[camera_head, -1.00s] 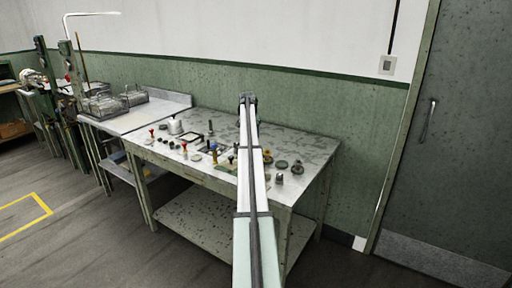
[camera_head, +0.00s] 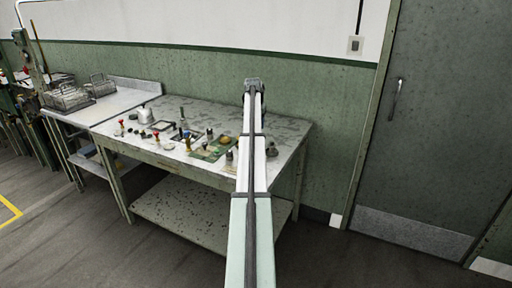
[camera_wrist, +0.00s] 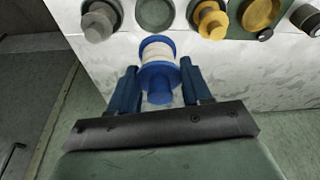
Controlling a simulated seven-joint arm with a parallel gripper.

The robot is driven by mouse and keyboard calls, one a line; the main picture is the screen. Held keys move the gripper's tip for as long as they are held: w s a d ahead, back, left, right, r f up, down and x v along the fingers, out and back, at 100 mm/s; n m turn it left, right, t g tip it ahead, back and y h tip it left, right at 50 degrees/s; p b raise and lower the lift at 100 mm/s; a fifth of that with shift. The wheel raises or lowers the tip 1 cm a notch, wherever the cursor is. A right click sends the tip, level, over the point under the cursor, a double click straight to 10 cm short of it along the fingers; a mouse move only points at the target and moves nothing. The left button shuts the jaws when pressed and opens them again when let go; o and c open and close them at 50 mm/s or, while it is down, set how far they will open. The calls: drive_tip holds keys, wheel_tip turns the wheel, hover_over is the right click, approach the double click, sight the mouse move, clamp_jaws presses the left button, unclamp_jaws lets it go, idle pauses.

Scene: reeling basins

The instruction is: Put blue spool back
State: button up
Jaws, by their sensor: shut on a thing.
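The blue spool (camera_wrist: 158,48), wound with a white band, is between the two blue fingers of my gripper (camera_wrist: 160,80) in the wrist view. My gripper is shut on it, and its lower blue end points toward the palm. Just beyond the spool, a round dark green disc (camera_wrist: 155,13) lies bare on the table (camera_wrist: 225,62). In the head view my gripper (camera_head: 254,84) is at the far end of my arm, over the table's right part. The spool cannot be made out there.
In the wrist view a grey spool (camera_wrist: 97,24) stands left of the bare disc and a yellow-orange spool (camera_wrist: 210,20) right of it. A yellow disc (camera_wrist: 262,13) lies further right. Wire baskets (camera_head: 66,97) stand on the left bench. A door (camera_head: 420,130) is at right.

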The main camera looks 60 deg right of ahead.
drive_tip(key=shift+f, duration=4.8)
drive_tip(key=shift+f, duration=0.1)
drive_tip(key=o, duration=1.1)
drive_tip(key=shift+o, duration=0.2)
drive_tip(key=v, duration=1.2)
